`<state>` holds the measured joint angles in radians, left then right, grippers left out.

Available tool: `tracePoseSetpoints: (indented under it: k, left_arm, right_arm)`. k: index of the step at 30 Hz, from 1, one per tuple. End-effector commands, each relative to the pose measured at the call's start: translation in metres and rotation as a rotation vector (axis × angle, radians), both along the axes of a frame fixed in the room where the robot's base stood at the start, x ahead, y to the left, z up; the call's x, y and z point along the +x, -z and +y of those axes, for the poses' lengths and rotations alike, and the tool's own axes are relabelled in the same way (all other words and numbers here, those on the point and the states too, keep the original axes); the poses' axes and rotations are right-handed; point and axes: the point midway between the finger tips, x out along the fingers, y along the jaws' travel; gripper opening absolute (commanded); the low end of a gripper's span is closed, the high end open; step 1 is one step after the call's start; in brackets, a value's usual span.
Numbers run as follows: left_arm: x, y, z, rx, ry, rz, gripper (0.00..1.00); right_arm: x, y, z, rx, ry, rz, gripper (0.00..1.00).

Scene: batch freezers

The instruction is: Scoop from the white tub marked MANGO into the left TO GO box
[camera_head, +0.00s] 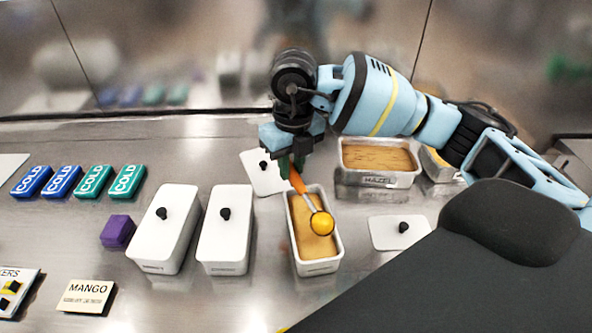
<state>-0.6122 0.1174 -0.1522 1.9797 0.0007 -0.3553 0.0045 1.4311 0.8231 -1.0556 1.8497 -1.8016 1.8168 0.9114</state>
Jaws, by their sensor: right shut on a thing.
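My right gripper (290,163) is shut on the orange handle of a scoop (298,183), pointing down over an open white tub (297,262). A round yellow-orange ball (322,224) shows at the scoop's end, over the tub's tan filling. I cannot tell whether the ball touches the filling. The mark on this tub's front is too small to read. A card reading MANGO (86,297) lies at the lower left, away from the tub. No TO GO box shows. My left gripper is not in view.
Two lidded white tubs (164,228) (226,229) stand left of the open tub. Loose lids lie behind (260,176) and right (399,233). COLD blocks (127,182) and a purple block (117,231) are at left.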

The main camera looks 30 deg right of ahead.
Motion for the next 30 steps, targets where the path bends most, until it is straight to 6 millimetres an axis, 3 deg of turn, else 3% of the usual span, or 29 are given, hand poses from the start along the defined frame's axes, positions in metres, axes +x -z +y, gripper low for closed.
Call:
tracePoseSetpoints:
  k: [15,30]
  left_arm:
    - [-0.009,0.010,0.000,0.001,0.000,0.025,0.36]
    - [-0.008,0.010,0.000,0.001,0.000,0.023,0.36]
  right_arm:
    - [0.025,0.002,0.001,-0.002,-0.002,0.264,0.00]
    - [0.027,0.000,0.001,-0.002,-0.002,0.287,0.00]
